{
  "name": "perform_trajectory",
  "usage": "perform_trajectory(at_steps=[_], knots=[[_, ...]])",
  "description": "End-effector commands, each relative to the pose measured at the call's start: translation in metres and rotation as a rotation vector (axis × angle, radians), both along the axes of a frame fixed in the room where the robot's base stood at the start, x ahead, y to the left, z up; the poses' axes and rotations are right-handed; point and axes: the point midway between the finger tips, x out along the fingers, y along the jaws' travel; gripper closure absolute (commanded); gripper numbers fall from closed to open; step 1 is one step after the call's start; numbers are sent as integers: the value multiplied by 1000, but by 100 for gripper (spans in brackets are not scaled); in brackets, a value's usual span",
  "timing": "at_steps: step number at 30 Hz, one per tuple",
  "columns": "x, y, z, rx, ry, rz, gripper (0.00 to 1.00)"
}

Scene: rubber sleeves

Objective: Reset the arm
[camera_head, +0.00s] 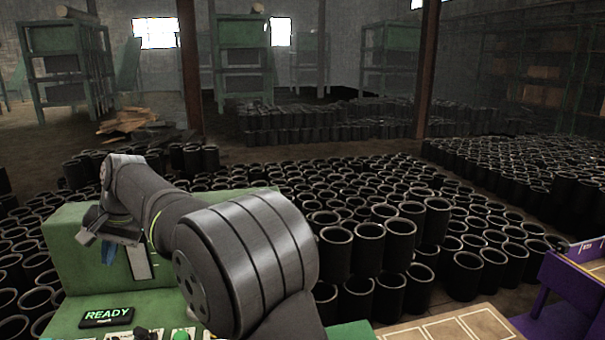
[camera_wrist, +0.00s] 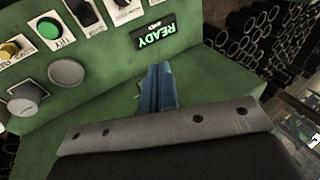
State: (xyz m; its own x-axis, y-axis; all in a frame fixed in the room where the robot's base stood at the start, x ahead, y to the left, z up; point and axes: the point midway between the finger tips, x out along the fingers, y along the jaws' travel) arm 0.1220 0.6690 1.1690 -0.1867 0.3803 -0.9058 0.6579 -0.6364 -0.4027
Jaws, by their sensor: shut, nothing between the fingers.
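My gripper (camera_wrist: 157,88) shows in the wrist view as two blue fingers pressed together, with nothing between them. It is over the green machine panel (camera_wrist: 110,62). In the head view my arm reaches left over the green machine (camera_head: 72,240), and the blue fingertips (camera_head: 108,252) point down in front of its upright face. A lit READY display (camera_head: 107,316) sits on the panel. It also shows in the wrist view (camera_wrist: 154,36), beyond the fingertips. The fingers appear clear of the display.
Wrist view: a green button (camera_wrist: 48,28), a yellow knob (camera_wrist: 10,48) and a large grey knob (camera_wrist: 27,97) lie left of the fingers. Head view: black rubber sleeves (camera_head: 336,254) crowd the floor. A purple frame (camera_head: 570,290) stands at right. A sectioned tan surface (camera_head: 447,330) lies at the front.

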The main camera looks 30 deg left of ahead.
Motion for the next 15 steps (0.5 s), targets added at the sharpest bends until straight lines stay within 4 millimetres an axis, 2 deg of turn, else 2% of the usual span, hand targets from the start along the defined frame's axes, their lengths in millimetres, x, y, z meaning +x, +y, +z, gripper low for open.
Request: perform_trajectory(at_steps=[6,9,15], knots=[[10,7,12,-12,-86,-38,100],[9,9,3,-12,-81,-37,100],[8,11,-1,-10,-80,-37,100]])
